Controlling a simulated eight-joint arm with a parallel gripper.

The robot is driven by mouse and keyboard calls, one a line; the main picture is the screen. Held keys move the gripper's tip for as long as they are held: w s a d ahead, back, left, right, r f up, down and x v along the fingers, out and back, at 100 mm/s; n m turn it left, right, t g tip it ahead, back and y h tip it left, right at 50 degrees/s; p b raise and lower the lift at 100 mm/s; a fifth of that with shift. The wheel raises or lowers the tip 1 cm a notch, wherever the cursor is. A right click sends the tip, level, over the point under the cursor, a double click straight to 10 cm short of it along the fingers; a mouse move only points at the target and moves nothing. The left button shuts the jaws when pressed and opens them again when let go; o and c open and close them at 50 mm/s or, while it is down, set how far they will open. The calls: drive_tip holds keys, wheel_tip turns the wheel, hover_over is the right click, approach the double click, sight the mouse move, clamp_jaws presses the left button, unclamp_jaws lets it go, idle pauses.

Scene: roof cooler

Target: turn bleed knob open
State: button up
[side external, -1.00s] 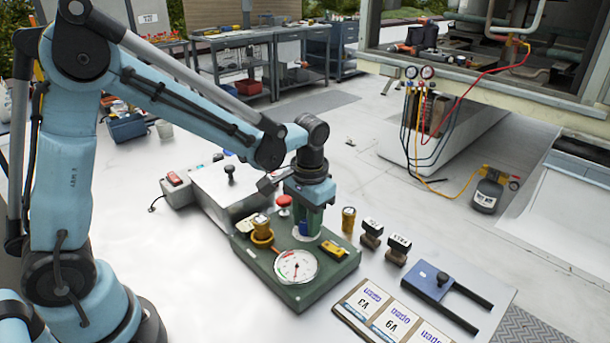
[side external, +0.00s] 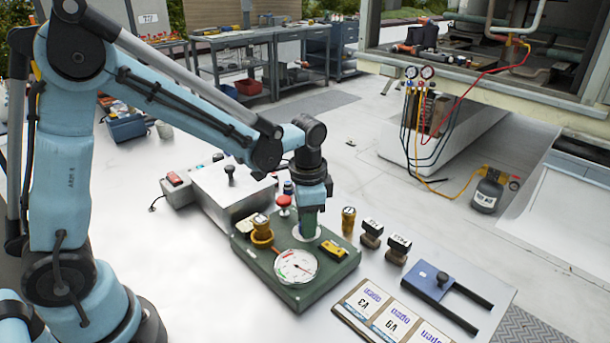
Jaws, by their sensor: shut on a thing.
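My gripper (side external: 308,226) points straight down at the back right of a green panel box (side external: 318,290). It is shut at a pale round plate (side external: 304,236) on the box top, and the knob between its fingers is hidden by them.
A brass cylinder (side external: 348,221) and two dark stamp-like blocks (side external: 371,233) stand right of the box. Label cards (side external: 392,318) and a blue forked tool (side external: 442,284) lie at the front right. A silver box (side external: 228,190) with a black knob stands behind left.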

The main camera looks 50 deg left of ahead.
idle(0.3)
drive_tip(key=o, duration=1.1)
drive_tip(key=shift+c, duration=0.2)
wheel_tip(320, 180, up, 12)
drive_tip(key=shift+s+d, duration=0.15)
drive_tip(key=shift+d, duration=0.1)
drive_tip(key=s+a+n+t, duration=0.1)
drive_tip(key=s+n+t, duration=0.1)
drive_tip(key=s+a+f+n+t, duration=0.1)
drive_tip(key=s+t, duration=0.1)
drive_tip(key=s, duration=0.1)
drive_tip(key=s+a+n+t, duration=0.1)
drive_tip(key=s+n, duration=0.1)
drive_tip(key=s, duration=0.1)
drive_tip(key=shift+s+f+n+t, duration=0.2)
drive_tip(key=shift+f+n+t, duration=0.1)
drive_tip(key=shift+t, duration=0.1)
drive_tip(key=shift+s+a+f+n+t, duration=0.15)
drive_tip(key=shift+s+f+n+t, duration=0.35)
drive_tip(key=shift+t, duration=0.1)
